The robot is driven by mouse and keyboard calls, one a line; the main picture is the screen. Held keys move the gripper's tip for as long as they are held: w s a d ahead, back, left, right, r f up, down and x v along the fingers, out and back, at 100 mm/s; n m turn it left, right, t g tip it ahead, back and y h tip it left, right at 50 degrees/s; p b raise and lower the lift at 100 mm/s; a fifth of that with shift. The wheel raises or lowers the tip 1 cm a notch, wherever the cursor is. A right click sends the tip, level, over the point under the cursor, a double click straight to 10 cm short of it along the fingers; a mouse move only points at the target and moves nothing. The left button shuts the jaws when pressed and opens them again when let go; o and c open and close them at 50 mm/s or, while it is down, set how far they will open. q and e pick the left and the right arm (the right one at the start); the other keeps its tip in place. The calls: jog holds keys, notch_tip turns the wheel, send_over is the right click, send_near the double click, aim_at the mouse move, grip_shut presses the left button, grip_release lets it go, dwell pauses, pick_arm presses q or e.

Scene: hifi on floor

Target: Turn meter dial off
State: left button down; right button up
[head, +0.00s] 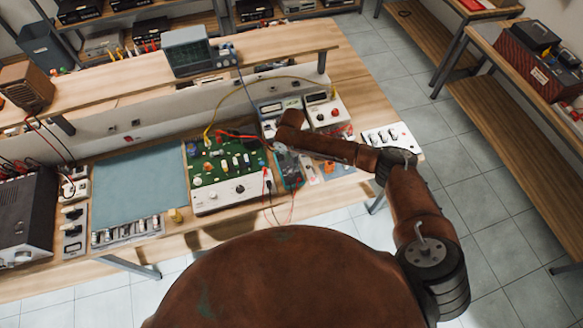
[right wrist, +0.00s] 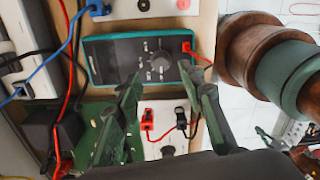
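The meter (right wrist: 125,62) is a dark multimeter with a teal edge, lying on the bench. Its round dial (right wrist: 160,66) shows clearly in the right wrist view; I cannot read its setting. In the head view the meter (head: 291,178) is partly covered by my right arm and gripper. My right gripper (right wrist: 163,85) is open, with one finger on each side of the dial in the picture and nothing between them. Whether the fingertips touch the meter I cannot tell. My left gripper is in neither view.
A green circuit board (head: 222,160) stands left of the meter, with red and black leads (right wrist: 165,127) close by. Power supplies (head: 325,112) stand behind it, and a white switch box (head: 388,137) is to the right. A blue-grey mat (head: 140,185) is clear.

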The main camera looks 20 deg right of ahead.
notch_tip(320, 180, up, 6)
jog(key=shift+f, duration=0.1)
dwell(0.6)
